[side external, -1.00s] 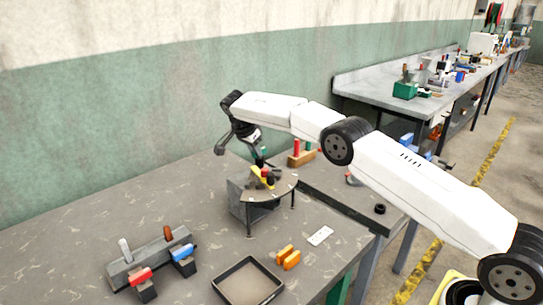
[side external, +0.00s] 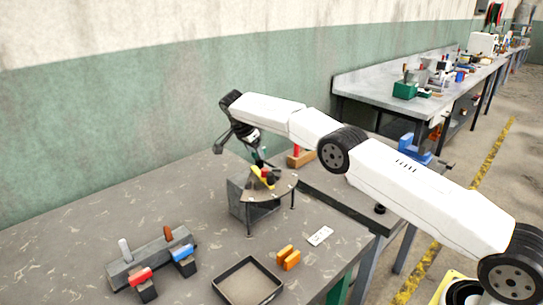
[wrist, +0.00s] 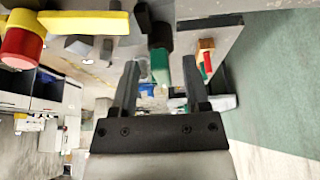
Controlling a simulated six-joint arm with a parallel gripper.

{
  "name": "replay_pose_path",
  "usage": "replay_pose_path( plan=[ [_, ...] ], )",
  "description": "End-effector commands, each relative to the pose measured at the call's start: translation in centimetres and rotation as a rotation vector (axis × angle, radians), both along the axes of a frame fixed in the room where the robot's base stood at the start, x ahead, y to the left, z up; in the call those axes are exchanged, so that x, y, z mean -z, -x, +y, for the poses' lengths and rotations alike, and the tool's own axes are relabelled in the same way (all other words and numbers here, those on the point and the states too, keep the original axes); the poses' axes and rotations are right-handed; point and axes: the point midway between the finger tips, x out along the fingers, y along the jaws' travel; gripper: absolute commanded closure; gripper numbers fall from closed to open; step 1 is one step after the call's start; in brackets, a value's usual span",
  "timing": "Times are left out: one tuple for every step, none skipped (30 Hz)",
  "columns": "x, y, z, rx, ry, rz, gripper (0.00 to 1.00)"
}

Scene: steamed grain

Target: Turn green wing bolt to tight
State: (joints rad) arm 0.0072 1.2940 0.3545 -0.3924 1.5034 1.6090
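The green wing bolt (wrist: 160,66) shows in the wrist view between and beyond my fingers, below a dark block-like part. In the side view only a small green bit (side external: 263,151) shows near my gripper. My gripper (wrist: 160,66) is open, with a finger on each side of the green piece and a visible gap to each. In the side view my gripper (side external: 260,161) is low over the small raised stand (side external: 284,186). A yellow bar (wrist: 85,22) with a red knob (wrist: 22,47) is beside it. Contact with the bolt cannot be told.
A red-handled piece on a wooden block (side external: 301,160) stands behind the stand. A grey rack with red and blue clamps (side external: 150,258), a black tray (side external: 247,282), orange blocks (side external: 288,258) and a white plate (side external: 320,236) lie on the front bench. Bench space left of the stand is clear.

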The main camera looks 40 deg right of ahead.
Motion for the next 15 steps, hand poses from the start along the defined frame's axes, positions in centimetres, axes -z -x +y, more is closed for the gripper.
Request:
replay_pose_path(
  plan=[
    [0.00,-0.01,0.00,-0.001,0.000,0.000,0.41],
    [0.00,-0.01,-0.01,-0.001,0.000,0.000,0.41],
    [0.00,-0.01,-0.01,-0.001,0.001,-0.001,0.41],
    [-0.01,-0.01,-0.02,-0.001,0.001,-0.001,0.41],
    [-0.01,-0.01,-0.02,-0.001,0.001,-0.001,0.41],
    [-0.01,-0.02,-0.02,-0.001,0.001,-0.001,0.41],
    [-0.02,-0.02,-0.02,-0.001,0.001,-0.001,0.41],
    [-0.03,-0.02,-0.02,-0.001,0.001,-0.001,0.41],
    [-0.06,-0.02,-0.03,-0.001,0.001,-0.001,0.41],
    [-0.10,-0.03,-0.03,-0.002,0.001,-0.001,0.41],
    [-0.14,-0.03,-0.03,-0.002,0.001,-0.001,0.41],
    [-0.23,-0.04,-0.03,-0.002,0.001,-0.001,0.41],
    [-0.31,-0.03,-0.04,-0.002,0.001,-0.001,0.41],
    [-0.41,-0.03,-0.03,-0.001,0.001,-0.001,0.41],
    [-0.57,-0.03,-0.04,-0.001,0.001,-0.001,0.41]
  ],
)
